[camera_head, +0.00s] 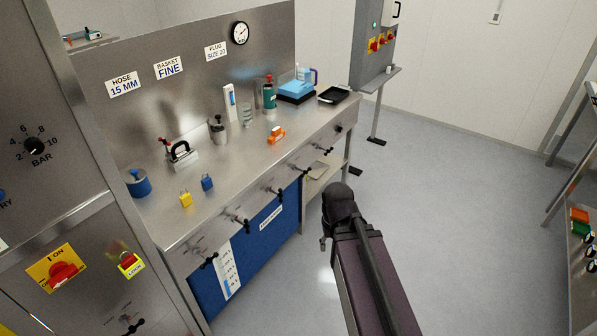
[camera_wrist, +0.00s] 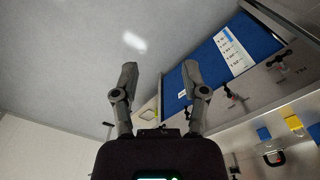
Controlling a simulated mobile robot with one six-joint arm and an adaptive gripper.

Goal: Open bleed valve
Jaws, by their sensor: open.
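Several small valves with black handles line the front edge of the steel bench (camera_head: 240,150), including a near valve (camera_head: 209,260), a middle valve (camera_head: 240,220) and a farther valve (camera_head: 277,191). Another black-handled valve (camera_head: 131,324) is low on the left cabinet. I cannot tell which is the bleed valve; no label for it is readable. The wrist view shows two bench valves, one beside the right finger (camera_wrist: 231,93) and one farther right (camera_wrist: 283,65). My gripper (camera_wrist: 160,70) is open and empty, apart from the bench front.
A yellow padlock (camera_head: 185,199), a blue padlock (camera_head: 207,183), a blue pot (camera_head: 138,183) and an orange item (camera_head: 276,135) are on the bench. A blue panel (camera_head: 252,262) hangs below. Floor (camera_head: 450,190) right of the bench is clear. A shelf rack stands far right.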

